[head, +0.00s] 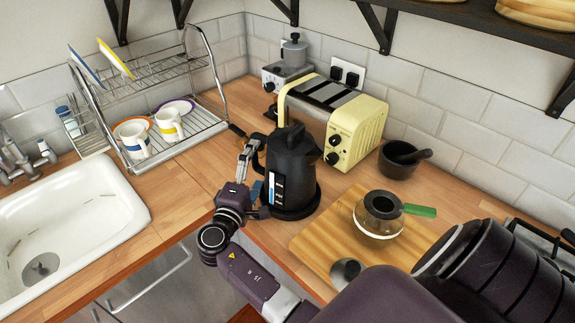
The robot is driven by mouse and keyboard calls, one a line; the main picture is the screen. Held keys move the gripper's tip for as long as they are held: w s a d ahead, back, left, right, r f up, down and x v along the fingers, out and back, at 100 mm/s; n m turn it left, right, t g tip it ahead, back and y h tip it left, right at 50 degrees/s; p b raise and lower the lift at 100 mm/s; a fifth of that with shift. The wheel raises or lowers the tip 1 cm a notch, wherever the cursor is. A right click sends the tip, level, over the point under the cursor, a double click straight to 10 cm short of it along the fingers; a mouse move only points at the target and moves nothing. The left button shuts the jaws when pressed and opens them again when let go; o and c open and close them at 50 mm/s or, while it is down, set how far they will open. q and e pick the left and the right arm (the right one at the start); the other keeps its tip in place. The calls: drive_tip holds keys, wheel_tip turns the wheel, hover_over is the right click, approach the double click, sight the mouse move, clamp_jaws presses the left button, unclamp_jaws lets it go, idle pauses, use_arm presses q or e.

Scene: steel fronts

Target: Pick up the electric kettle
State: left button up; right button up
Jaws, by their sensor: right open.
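The black electric kettle (292,165) stands upright on its round dark base on the wooden counter, in front of the yellow toaster. My right gripper (255,172) is open at the kettle's left side, at about mid-height, with its fingers pointing up and away from me. One finger reaches up beside the kettle's left edge. I cannot tell whether the fingers touch the kettle or straddle its handle, as the gripper covers that side. My left gripper is not in view.
The yellow toaster (352,138) stands close behind the kettle. A mortar (396,165) and a cutting board (312,246) with a glass pot (379,225) lie to the right. A dish rack (194,132) and sink (62,222) are left.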

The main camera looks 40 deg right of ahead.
sight(264, 169)
drive_tip(key=p+x, duration=0.1)
drive_tip(key=x, duration=0.4)
drive_tip(key=shift+f, duration=0.15)
drive_tip(key=shift+s+a, duration=0.15)
drive_tip(key=shift+c, duration=0.4)
drive_tip(key=c, duration=1.5)
drive_tip(key=shift+r, duration=0.4)
drive_tip(key=shift+c, duration=0.8)
drive_tip(key=shift+f, duration=0.1)
drive_tip(key=shift+r, duration=0.2)
